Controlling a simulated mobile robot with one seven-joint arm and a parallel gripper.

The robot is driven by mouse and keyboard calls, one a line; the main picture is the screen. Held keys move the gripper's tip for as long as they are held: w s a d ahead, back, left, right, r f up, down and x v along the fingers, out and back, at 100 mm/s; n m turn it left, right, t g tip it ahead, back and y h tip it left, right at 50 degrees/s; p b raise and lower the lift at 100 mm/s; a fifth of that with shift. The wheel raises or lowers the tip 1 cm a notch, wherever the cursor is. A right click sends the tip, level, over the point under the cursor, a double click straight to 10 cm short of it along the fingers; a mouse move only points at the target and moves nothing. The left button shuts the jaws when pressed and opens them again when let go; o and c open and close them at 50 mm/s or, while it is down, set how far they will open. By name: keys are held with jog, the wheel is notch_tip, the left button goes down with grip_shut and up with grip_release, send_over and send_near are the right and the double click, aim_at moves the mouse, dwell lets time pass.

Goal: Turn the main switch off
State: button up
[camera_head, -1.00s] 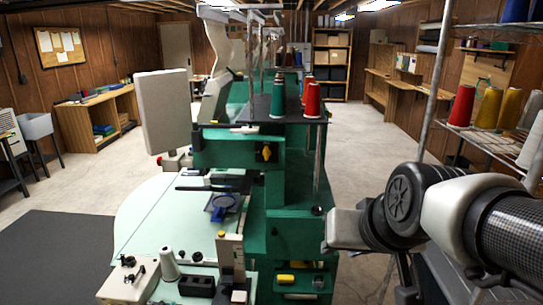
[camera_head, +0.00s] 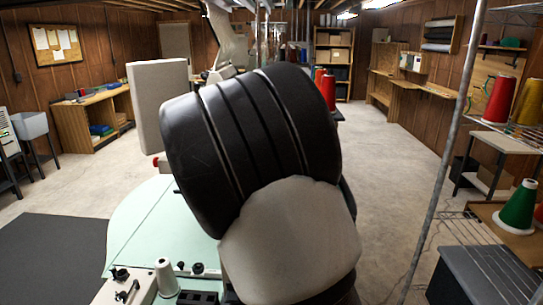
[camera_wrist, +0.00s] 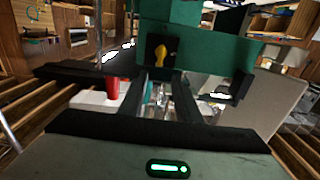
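The main switch (camera_wrist: 160,54) is a yellow knob on a black plate, set in the green machine housing (camera_wrist: 205,46). It shows near the top middle of the wrist view, which looks upside down, and its handle looks roughly upright there. My gripper (camera_wrist: 160,76) has its two dark fingers apart, with an empty gap between them. The fingers point toward the switch and appear short of it; I cannot tell the exact distance. In the head view my arm covers the switch and most of the machine.
The pale green machine table (camera_head: 150,225) shows left of my arm, with a white thread cone (camera_head: 166,278) on it. A white panel (camera_head: 158,100) stands behind. A metal rack post (camera_head: 450,150) and thread cones are at right. Floor beyond is clear.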

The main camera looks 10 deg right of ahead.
jog(key=w+d+p, duration=0.1)
jog(key=w+d, duration=0.1)
jog(key=w, duration=1.2)
jog(key=shift+w+d+p, duration=0.25)
jog(key=shift+d+p, duration=0.1)
jog(key=shift+d, duration=0.05)
jog(key=shift+f, duration=0.1)
grip_shut()
